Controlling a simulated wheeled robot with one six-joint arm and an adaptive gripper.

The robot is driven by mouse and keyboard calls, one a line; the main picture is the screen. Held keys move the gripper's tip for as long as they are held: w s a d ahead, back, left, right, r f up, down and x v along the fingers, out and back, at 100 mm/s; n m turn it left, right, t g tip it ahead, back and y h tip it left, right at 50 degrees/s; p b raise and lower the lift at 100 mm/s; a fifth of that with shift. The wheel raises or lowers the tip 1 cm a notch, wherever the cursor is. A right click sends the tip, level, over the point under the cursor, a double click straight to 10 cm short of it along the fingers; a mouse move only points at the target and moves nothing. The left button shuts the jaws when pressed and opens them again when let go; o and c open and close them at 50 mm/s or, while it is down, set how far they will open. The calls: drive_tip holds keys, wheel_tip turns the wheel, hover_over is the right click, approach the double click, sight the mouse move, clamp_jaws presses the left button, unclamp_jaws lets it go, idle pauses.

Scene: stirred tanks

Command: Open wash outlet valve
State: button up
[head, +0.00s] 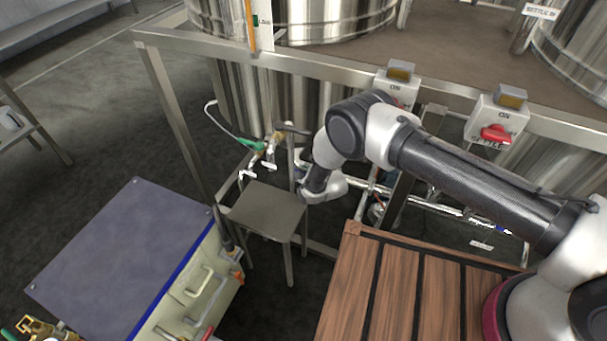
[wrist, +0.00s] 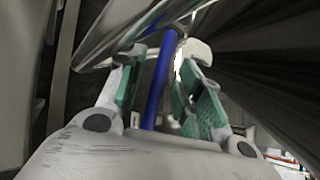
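In the wrist view my gripper (wrist: 162,58) is open, with its two green-padded fingers apart. A blue lever handle (wrist: 158,85) runs lengthwise between the fingers, with visible gaps on both sides. A shiny metal pipe (wrist: 125,28) lies just beyond the fingertips. I cannot read a label that names this handle as the wash outlet valve. In the head view my wrist hangs low beside the small metal stand, and the arm hides the fingers and the handle there.
A small grey metal stand (head: 267,208) is close left of my wrist. Steel frame rails (head: 290,64) and switch boxes with a red knob (head: 496,134) stand around the arm. A wooden slatted top (head: 396,290) and a grey-topped cabinet (head: 125,250) are in front.

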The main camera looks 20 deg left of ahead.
clamp_jaws()
